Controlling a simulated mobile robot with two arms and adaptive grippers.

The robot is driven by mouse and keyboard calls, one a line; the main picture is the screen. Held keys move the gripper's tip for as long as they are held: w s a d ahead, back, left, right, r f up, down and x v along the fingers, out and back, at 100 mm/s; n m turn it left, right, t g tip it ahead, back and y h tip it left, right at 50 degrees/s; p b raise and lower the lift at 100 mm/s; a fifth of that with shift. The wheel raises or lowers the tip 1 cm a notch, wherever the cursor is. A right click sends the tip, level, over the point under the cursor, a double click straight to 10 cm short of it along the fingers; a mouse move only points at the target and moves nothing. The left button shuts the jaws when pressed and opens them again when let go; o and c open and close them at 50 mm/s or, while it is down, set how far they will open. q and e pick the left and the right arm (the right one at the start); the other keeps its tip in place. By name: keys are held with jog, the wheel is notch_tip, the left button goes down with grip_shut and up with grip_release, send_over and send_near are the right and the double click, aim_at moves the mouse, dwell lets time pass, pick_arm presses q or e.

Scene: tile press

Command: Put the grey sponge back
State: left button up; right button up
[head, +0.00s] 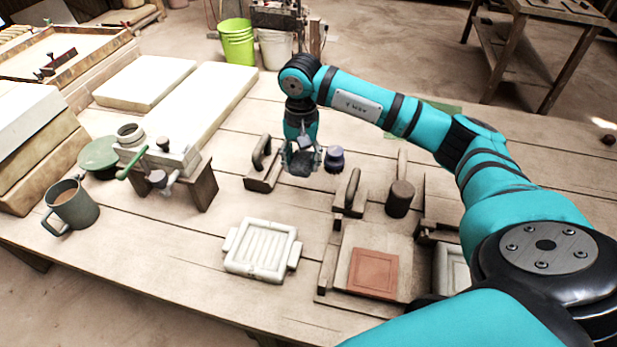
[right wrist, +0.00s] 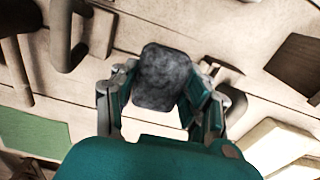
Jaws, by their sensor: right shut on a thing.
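The dark grey sponge (head: 301,166) is held in my right gripper (head: 303,156), over the middle of the wooden table. In the right wrist view the sponge (right wrist: 162,77) sits between the two fingers of the right gripper (right wrist: 161,85). The gripper points down; I cannot tell how far the sponge is above the tabletop. My left gripper is in neither view.
A wooden handled block (head: 262,178) stands just left of the sponge and a dark blue knob (head: 334,158) just right. A white mould (head: 262,248), a red clay tile (head: 373,272) and a dark cylinder (head: 399,198) are nearer. A mug (head: 71,205) stands at left.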

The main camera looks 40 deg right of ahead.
send_over(304, 195)
jog(key=shift+m, duration=0.3)
notch_tip(304, 195, down, 5)
jog(key=shift+a+f, duration=0.15)
jog(key=shift+f, duration=2.45)
jog(key=o, duration=1)
jog(key=shift+r, duration=0.1)
notch_tip(304, 195, up, 12)
jog(key=shift+r, duration=0.1)
jog(key=shift+s, duration=0.1)
